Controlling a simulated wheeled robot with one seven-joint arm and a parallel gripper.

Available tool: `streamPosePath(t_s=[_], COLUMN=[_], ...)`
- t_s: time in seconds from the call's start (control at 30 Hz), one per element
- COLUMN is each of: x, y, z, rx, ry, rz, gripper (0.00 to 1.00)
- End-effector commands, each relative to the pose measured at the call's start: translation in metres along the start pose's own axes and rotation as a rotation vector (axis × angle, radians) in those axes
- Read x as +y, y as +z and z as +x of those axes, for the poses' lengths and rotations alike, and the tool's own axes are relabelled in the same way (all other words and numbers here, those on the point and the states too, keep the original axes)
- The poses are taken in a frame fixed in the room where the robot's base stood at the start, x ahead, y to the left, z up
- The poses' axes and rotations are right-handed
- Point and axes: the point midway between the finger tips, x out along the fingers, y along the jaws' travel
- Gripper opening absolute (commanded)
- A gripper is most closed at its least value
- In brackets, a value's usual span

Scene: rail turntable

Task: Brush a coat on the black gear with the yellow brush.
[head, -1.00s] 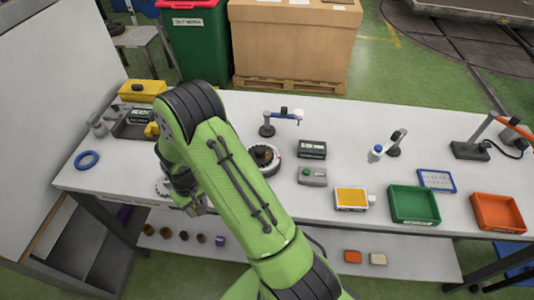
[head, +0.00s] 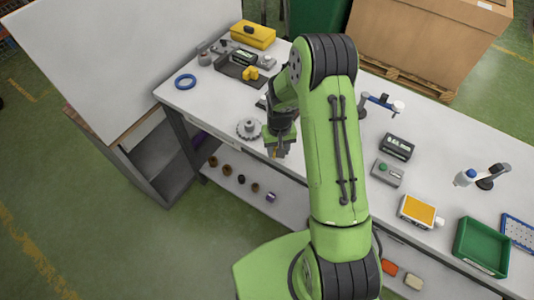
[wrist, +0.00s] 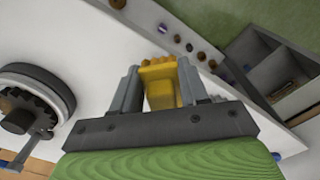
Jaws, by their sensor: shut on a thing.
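My gripper (wrist: 160,88) is shut on the yellow brush (wrist: 161,84), which stands between the two grey fingers in the wrist view. In the head view my gripper (head: 277,150) hangs at the bench's front edge, and the brush is too small to make out. The black gear (wrist: 36,104) sits on the round turntable (wrist: 62,82) at the left of the wrist view, apart from the brush. In the head view my arm hides the black gear and the turntable.
A grey gear (head: 249,129) lies on the bench, left of my gripper. Behind it are a blue ring (head: 185,82), a dark tray (head: 232,71) and a yellow box (head: 253,35). A green bin (head: 482,247) stands at right. A lower shelf (head: 225,185) holds several small parts.

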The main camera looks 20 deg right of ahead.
Motion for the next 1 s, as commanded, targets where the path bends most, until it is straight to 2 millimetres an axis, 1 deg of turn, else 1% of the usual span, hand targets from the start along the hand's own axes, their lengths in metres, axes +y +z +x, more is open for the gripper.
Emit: streamPosePath(t_s=[0.03, 0.07, 0.1, 0.17, 0.2, 0.27, 0.3, 0.4, 0.5, 0.6, 0.67, 1.0], x=[0.024, 0.037, 0.056, 0.085, 0.105, 0.136, 0.158, 0.204, 0.237, 0.254, 0.259, 0.26], y=[-0.007, -0.01, -0.014, -0.017, -0.018, -0.017, -0.015, -0.007, 0.003, 0.009, 0.011, 0.012], z=[-0.01, -0.014, -0.019, -0.028, -0.035, -0.044, -0.051, -0.066, -0.077, -0.082, -0.083, -0.082], rx=[0.004, 0.003, 0.004, 0.004, 0.003, 0.003, 0.002, 0.0, -0.001, -0.003, -0.003, -0.003], ry=[0.003, 0.004, 0.006, 0.007, 0.009, 0.008, 0.008, 0.004, 0.0, -0.004, -0.004, -0.003], rz=[0.074, 0.116, 0.174, 0.263, 0.327, 0.424, 0.489, 0.636, 0.743, 0.802, 0.818, 0.82], gripper=[0.2, 0.2, 0.2, 0.2, 0.2, 0.2, 0.2, 0.2, 0.2, 0.2, 0.2, 0.2])
